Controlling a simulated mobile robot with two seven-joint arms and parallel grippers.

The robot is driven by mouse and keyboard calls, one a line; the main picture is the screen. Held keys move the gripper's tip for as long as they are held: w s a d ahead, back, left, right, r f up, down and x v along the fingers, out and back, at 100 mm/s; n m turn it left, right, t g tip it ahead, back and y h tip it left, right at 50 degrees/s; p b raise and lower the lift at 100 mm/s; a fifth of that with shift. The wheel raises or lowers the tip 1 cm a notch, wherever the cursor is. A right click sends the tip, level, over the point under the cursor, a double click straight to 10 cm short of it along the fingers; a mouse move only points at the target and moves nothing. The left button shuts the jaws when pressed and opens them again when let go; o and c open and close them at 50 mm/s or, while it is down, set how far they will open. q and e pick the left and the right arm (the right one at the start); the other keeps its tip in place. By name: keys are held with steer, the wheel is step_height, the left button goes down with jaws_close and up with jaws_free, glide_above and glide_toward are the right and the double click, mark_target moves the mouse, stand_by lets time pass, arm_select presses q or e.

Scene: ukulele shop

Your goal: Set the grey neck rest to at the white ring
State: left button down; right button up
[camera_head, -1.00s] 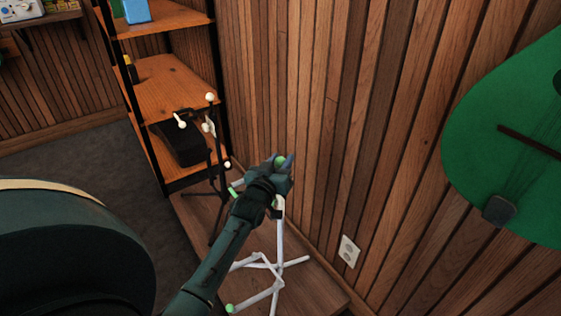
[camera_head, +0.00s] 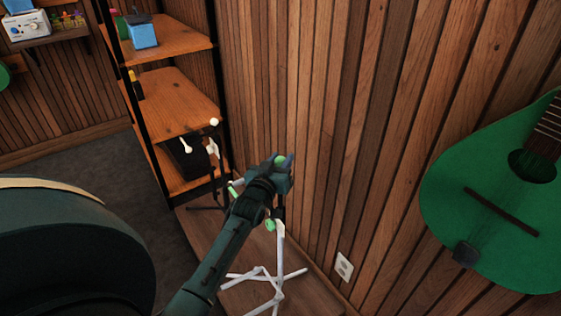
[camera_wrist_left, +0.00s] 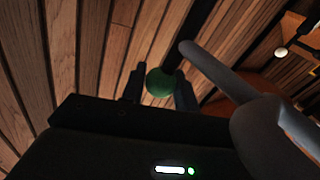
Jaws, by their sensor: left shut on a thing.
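My left gripper (camera_head: 277,168) is at the top of a stand, beside the wood-panelled wall. In the left wrist view its fingers (camera_wrist_left: 159,88) are shut on a green ball tip (camera_wrist_left: 160,82), which seems to belong to the neck rest. A grey rod (camera_wrist_left: 215,70) with a rounded end, likely part of the grey neck rest, runs close beside the fingers. In the head view a dark post runs below my gripper into the white stand (camera_head: 279,255), near a green knob (camera_head: 270,225). I cannot make out the white ring. My right gripper is not in view.
A dark stand with white ball tips (camera_head: 214,122) is left of my gripper, before a wooden shelf unit (camera_head: 175,95). A green guitar-like instrument (camera_head: 480,215) hangs on the right wall. A wall socket (camera_head: 343,266) is low beside the stand.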

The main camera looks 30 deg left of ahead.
arm_select(q)
step_height(320, 180, up, 6)
steer(key=p, duration=0.3)
steer(key=shift+f, duration=0.15)
steer(key=shift+r+p, duration=0.6)
steer(key=shift+p, duration=0.15)
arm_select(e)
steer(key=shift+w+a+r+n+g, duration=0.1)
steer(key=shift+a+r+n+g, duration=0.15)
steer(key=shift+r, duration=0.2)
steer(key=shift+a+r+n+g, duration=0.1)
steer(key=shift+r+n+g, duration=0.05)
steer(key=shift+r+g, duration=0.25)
arm_select(q)
steer(key=c, duration=1.1)
jaws_free()
steer(key=shift+f, duration=0.1)
steer(key=shift+c, duration=0.2)
steer(key=shift+o, duration=0.3)
steer(key=shift+f, duration=0.1)
steer(key=shift+s, duration=0.15)
steer(key=s+d, duration=0.2)
steer(key=s, duration=1)
steer(key=shift+s+d, duration=0.25)
steer(key=shift+s, duration=0.05)
